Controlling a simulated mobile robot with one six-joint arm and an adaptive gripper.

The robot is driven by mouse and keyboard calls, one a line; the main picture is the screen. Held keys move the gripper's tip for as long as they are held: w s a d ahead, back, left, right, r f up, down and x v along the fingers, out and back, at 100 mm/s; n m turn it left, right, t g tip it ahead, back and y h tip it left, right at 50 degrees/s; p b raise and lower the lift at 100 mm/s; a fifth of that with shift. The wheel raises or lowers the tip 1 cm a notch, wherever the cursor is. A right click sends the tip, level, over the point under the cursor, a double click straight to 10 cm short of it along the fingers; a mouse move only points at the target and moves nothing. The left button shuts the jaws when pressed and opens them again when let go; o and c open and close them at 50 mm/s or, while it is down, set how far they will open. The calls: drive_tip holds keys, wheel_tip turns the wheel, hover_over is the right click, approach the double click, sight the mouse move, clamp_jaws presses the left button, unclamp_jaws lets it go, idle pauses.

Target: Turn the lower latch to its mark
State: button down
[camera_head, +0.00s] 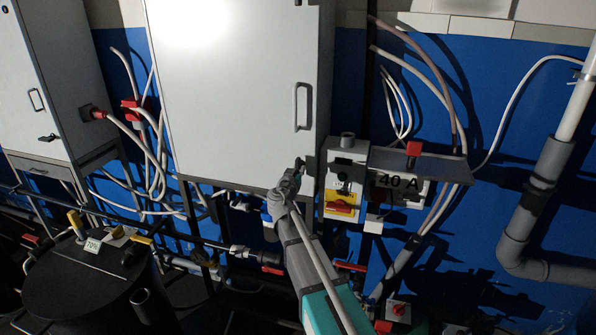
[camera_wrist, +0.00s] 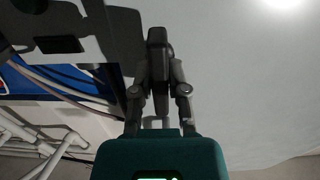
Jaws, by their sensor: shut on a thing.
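The large white cabinet (camera_head: 235,95) fills the middle of the head view, with a vertical handle (camera_head: 302,106) on its right side. My gripper (camera_head: 291,178) is at the cabinet's lower right corner, below that handle. The lower latch (camera_head: 299,163) is a small dark piece there, mostly covered by my gripper. In the wrist view, my gripper (camera_wrist: 159,88) has its two fingers closed around the dark latch (camera_wrist: 158,45), which stands out from the pale door (camera_wrist: 240,75). The latch's mark cannot be made out in either view.
Right of the cabinet are a grey switch box (camera_head: 343,160) with a red and yellow switch (camera_head: 341,204) and a box labelled 40 A (camera_head: 398,181). A black drum (camera_head: 90,285) stands at lower left. Pipes and valves run below the cabinet. A grey pipe (camera_head: 540,190) stands at right.

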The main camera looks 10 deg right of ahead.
drive_tip(key=shift+m, duration=0.4)
drive_tip(key=c, duration=0.6)
unclamp_jaws()
drive_tip(key=shift+c, duration=0.2)
drive_tip(key=shift+s, duration=0.1)
drive_tip(key=v, duration=1.2)
